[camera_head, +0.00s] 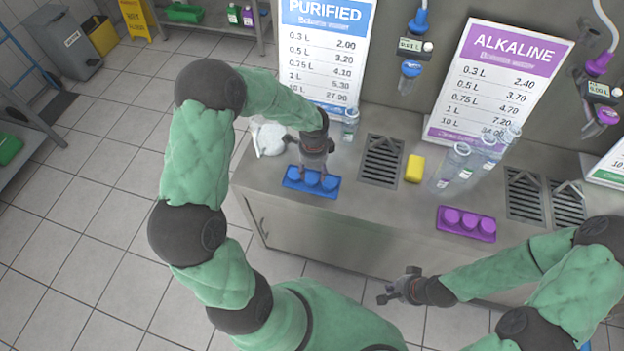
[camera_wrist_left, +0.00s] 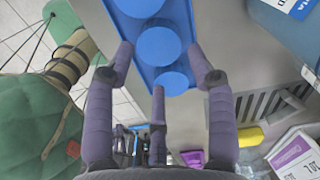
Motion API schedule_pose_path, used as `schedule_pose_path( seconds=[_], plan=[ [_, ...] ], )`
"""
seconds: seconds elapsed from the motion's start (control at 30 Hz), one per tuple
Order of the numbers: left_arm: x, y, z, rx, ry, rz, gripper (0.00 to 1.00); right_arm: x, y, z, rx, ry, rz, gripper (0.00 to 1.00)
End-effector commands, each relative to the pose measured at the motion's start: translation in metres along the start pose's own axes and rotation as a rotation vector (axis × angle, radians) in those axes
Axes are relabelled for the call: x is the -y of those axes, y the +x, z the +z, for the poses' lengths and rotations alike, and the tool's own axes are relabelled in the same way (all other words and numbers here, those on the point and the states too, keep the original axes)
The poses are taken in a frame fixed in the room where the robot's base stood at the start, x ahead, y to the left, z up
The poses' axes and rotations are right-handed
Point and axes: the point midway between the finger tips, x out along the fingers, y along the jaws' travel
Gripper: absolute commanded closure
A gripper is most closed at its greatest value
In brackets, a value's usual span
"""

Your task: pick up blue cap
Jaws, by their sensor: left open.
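Several blue caps stand in a blue tray (camera_head: 312,192) on the counter; a middle blue cap (camera_head: 312,178) shows in the head view. My left gripper (camera_head: 315,165) is right above the tray, pointing down, and hides part of it. In the left wrist view the tray (camera_wrist_left: 189,40) runs between the open fingers of the gripper (camera_wrist_left: 160,52). The middle blue cap (camera_wrist_left: 158,46) lies between the fingertips, with another cap on each side of it along the tray. I see nothing gripped. My right gripper (camera_head: 392,288) is in front of the counter, its fingers spread and empty.
A purple tray (camera_head: 466,237) with purple caps, a yellow sponge (camera_head: 414,169) and clear bottles (camera_head: 453,167) stand to the right. A drain grate (camera_head: 381,160) lies beside the blue tray.

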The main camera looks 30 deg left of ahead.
Motion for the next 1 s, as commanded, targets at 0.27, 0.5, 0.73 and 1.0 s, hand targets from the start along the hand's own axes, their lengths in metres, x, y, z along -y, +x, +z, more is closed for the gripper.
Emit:
schedule_pose_path(
  seconds=[0.27,0.5,0.73,1.0],
  plan=[
    [0.0,0.04,0.004,0.0,-0.001,0.004,0.45,-0.004,0.01,0.0,0.0,0.0,0.0,1.0],
    [0.001,0.04,0.004,0.0,-0.001,0.001,0.45,-0.004,0.01,-0.001,0.0,0.0,0.0,1.0],
    [0.001,0.04,0.004,0.0,-0.001,0.001,0.62,-0.004,0.01,-0.001,0.0,0.0,0.0,1.0],
    [0.001,0.039,0.005,0.0,-0.001,0.001,0.62,-0.003,0.009,0.0,0.0,0.0,0.0,1.0]
  ],
)
